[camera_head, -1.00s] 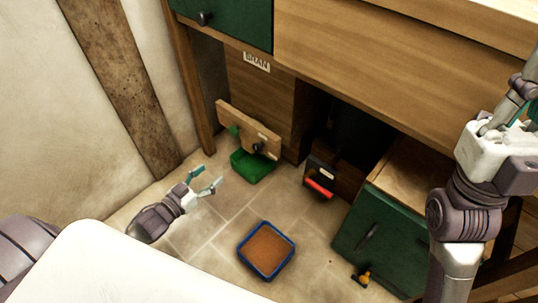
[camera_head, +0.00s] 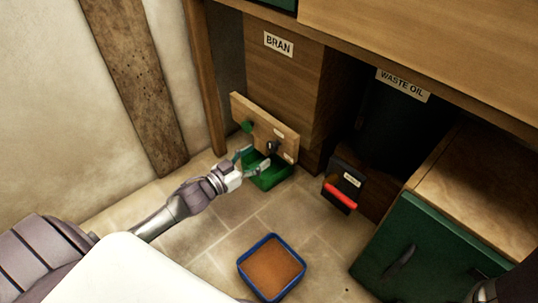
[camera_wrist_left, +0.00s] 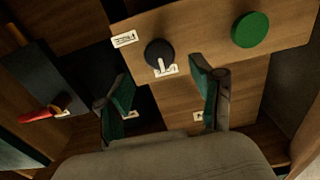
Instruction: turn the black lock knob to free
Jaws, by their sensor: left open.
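The black lock knob (camera_wrist_left: 160,53) is on a wooden board (camera_wrist_left: 205,22), with a white pointer mark and small white labels beside it. In the head view the knob (camera_head: 272,147) sits on the same board, in front of the bran bin. A round green knob (camera_wrist_left: 250,30) is on the board too. My left gripper (camera_wrist_left: 163,98) is open, its two teal-padded fingers spread just short of the black knob, with nothing between them. In the head view my left gripper (camera_head: 255,160) is just in front of the board.
A dark box with a red handle (camera_head: 340,196) stands to the right, by the waste oil bin (camera_head: 385,125). A blue tray (camera_head: 271,267) of brown material is on the floor. A green cabinet (camera_head: 420,250) stands at right.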

